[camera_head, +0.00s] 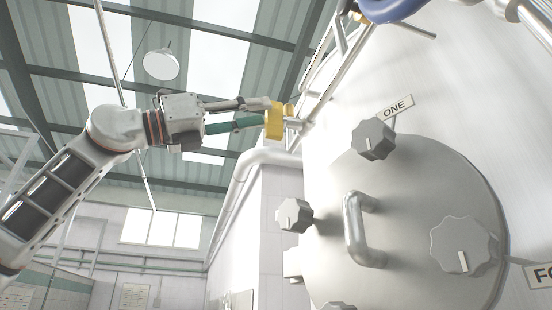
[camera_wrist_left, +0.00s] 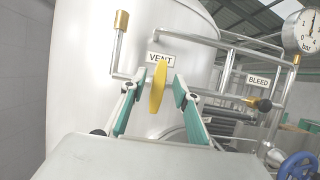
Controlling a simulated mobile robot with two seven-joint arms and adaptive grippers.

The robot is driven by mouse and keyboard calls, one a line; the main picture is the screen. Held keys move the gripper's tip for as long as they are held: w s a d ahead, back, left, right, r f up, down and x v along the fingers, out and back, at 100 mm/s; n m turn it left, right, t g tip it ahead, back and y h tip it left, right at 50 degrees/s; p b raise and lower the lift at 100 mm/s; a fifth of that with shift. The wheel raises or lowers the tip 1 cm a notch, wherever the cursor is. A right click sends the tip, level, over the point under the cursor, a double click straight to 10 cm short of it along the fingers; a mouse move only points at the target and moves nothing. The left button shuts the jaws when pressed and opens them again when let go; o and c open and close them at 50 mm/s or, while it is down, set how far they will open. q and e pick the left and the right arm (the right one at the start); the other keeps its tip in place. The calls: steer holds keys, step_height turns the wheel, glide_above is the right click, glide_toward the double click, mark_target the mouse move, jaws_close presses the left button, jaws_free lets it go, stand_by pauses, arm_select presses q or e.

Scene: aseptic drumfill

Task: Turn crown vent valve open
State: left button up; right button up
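The yellow vent valve handle (camera_head: 274,121) is on thin pipework beside the big steel vessel. In the left wrist view the yellow handle (camera_wrist_left: 158,88) stands upright, below a sign reading VENT (camera_wrist_left: 160,59). My left gripper (camera_head: 262,113) reaches up to the handle from the left. In the left wrist view its two teal-padded fingers (camera_wrist_left: 157,86) are apart, one on each side of the handle, with a visible gap to each. My right gripper is not in view.
The vessel (camera_head: 330,170) has a round door with several grey knobs (camera_head: 373,139) and a bar handle (camera_head: 356,228). In the wrist view, a BLEED sign (camera_wrist_left: 258,80), a pressure gauge (camera_wrist_left: 304,33) and a blue handwheel (camera_wrist_left: 298,167) are at right. A yellow-topped fitting (camera_wrist_left: 121,21) rises at upper left.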

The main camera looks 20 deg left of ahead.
mark_target(266, 112)
arm_select(q)
steer(key=shift+p+x, duration=0.55)
steer(key=shift+x, duration=1.8)
jaws_close()
